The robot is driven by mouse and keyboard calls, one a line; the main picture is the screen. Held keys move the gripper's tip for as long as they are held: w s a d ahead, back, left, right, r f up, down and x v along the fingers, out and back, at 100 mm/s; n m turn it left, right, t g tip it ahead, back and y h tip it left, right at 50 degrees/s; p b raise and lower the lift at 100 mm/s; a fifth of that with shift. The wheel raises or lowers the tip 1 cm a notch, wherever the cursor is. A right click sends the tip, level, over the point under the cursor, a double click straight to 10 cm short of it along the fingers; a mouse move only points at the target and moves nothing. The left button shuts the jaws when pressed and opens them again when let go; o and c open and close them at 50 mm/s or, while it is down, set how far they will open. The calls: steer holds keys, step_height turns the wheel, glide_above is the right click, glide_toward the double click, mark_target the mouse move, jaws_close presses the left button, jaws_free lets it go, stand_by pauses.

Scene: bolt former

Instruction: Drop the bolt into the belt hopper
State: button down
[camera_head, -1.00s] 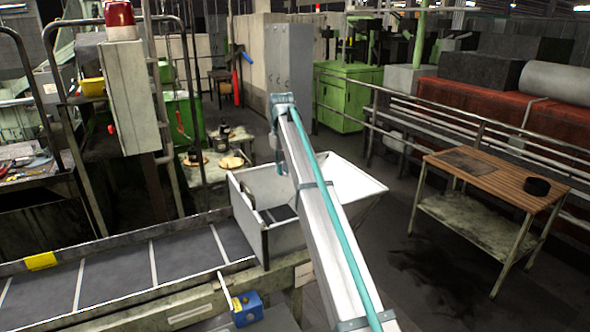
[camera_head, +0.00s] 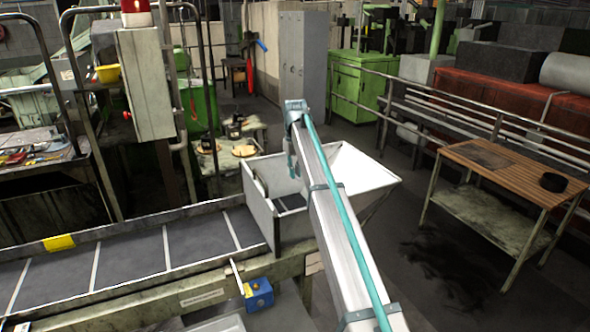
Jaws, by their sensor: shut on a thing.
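The belt hopper (camera_head: 258,211) is a pale, open-topped metal bin with sloped walls at the right end of the conveyor belt. My arm reaches up from the bottom right across the front of the hopper. My gripper (camera_head: 292,168) points down over the hopper's opening, small and partly hidden by my arm. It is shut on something. I cannot make out the bolt itself in this view. I cannot tell how far above the hopper's floor the fingertips are.
The conveyor belt (camera_head: 135,258) runs left from the hopper, with a blue box (camera_head: 259,293) on its near side. A wooden-topped table (camera_head: 513,175) stands at right with a dark round item (camera_head: 553,182). A post with a grey box (camera_head: 146,85) rises behind the belt.

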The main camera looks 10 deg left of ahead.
steer(key=c, duration=1.2)
jaws_free()
steer(key=shift+o, duration=0.2)
steer(key=shift+r, duration=0.1)
step_height(320, 180, up, 12)
